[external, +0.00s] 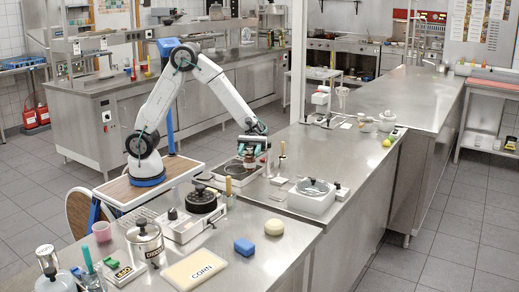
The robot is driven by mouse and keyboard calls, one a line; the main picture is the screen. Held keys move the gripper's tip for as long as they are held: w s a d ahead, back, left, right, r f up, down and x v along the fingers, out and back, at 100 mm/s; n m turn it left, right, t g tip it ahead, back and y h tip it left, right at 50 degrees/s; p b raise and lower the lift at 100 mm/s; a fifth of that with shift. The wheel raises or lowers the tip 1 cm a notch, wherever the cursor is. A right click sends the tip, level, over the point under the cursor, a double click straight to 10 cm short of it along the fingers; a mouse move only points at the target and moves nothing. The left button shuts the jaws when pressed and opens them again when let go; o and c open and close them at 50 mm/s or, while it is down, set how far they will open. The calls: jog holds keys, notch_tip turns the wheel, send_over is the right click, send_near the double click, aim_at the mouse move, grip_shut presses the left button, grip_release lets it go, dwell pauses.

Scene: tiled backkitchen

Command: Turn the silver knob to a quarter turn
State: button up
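A white box-shaped unit (309,203) stands on the steel counter right of my gripper. A round grey dial (312,186) with a small upright part sits on its top. It may be the silver knob, but it is too small to be sure, and its turn angle cannot be read. My gripper (252,157) points down over the counter, left of this unit and apart from it. A small brown object (249,161) shows at or just below the fingertips. I cannot tell whether the fingers hold it or are open around it.
A white appliance with a black round top (202,200) stands nearer the front. The counter (345,165) behind the unit is mostly clear.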

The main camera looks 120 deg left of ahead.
jog(key=r, duration=0.2)
jog(key=s+r, duration=0.1)
jog(key=shift+r, duration=0.4)
jog(key=s+r, duration=0.1)
jog(key=s, duration=1.4)
jog(key=shift+d, duration=0.45)
jog(key=shift+d+r, duration=0.1)
jog(key=shift+c, duration=0.3)
